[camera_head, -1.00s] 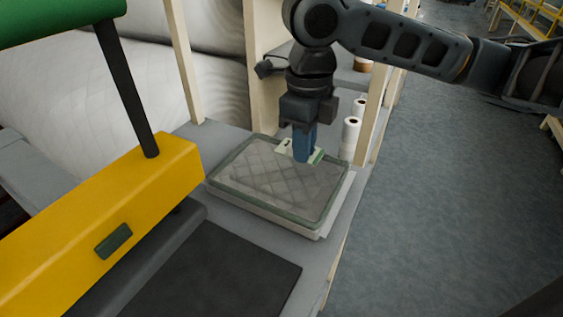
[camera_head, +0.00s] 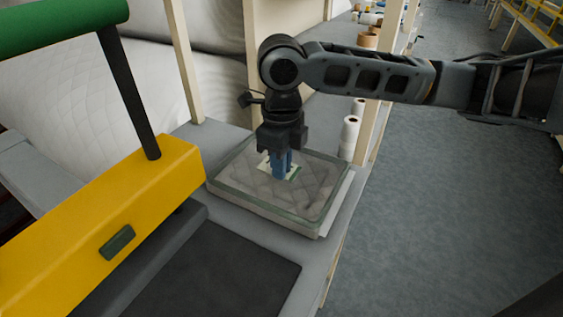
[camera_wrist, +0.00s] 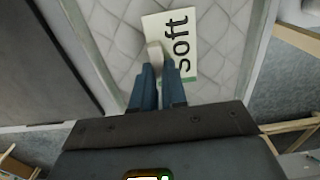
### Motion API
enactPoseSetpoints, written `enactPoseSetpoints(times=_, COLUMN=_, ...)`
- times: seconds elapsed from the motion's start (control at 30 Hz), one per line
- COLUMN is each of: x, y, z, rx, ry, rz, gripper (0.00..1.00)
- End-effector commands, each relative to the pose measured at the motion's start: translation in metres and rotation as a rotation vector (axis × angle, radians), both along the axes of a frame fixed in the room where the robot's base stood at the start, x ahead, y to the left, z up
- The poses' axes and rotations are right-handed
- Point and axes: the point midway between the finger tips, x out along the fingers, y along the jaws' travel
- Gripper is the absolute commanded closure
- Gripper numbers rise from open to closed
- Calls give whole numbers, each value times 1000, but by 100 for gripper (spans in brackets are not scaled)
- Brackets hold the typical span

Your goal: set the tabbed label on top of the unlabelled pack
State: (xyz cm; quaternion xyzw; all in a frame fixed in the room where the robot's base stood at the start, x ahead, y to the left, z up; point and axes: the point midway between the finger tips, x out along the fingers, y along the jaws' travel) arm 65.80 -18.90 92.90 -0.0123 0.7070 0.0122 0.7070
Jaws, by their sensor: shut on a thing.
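The pack (camera_head: 238,182) is a flat quilted grey-white slab with a greenish edge, lying on the bench; its quilted top also fills much of the wrist view (camera_wrist: 112,40). The label (camera_head: 294,173) is a small pale card with a green edge, over the middle of the pack. In the wrist view the label (camera_wrist: 189,22) reads "soft" and has a raised pale tab (camera_wrist: 155,54). My gripper (camera_head: 282,176) points down with its blue fingers shut on the tab, as the wrist view also shows (camera_wrist: 156,76). I cannot tell whether the label touches the pack.
A yellow machine with a green handle (camera_head: 110,205) stands at the left, with a dark mat (camera_head: 225,262) in front of it. White rolls (camera_head: 349,137) stand behind the pack by a wooden post. Large white wadding rolls (camera_head: 80,100) fill the back left. Grey floor lies to the right.

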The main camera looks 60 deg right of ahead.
Motion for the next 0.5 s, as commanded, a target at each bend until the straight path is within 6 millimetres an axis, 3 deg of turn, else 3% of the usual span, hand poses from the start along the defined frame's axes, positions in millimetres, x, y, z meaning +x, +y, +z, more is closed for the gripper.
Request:
enactPoseSetpoints(times=0.1, x=0, y=0, z=-4, rx=0, ry=0, rz=0, gripper=100)
enactPoseSetpoints(times=0.13, x=0, y=0, z=-4, rx=0, ry=0, rz=0, gripper=87)
enactPoseSetpoints(times=0.3, x=0, y=0, z=-3, rx=0, ry=0, rz=0, gripper=71)
enactPoseSetpoints(times=0.4, x=0, y=0, z=-3, rx=0, ry=0, rz=0, gripper=62)
enactPoseSetpoints(times=0.5, x=0, y=0, z=-3, rx=0, ry=0, rz=0, gripper=62)
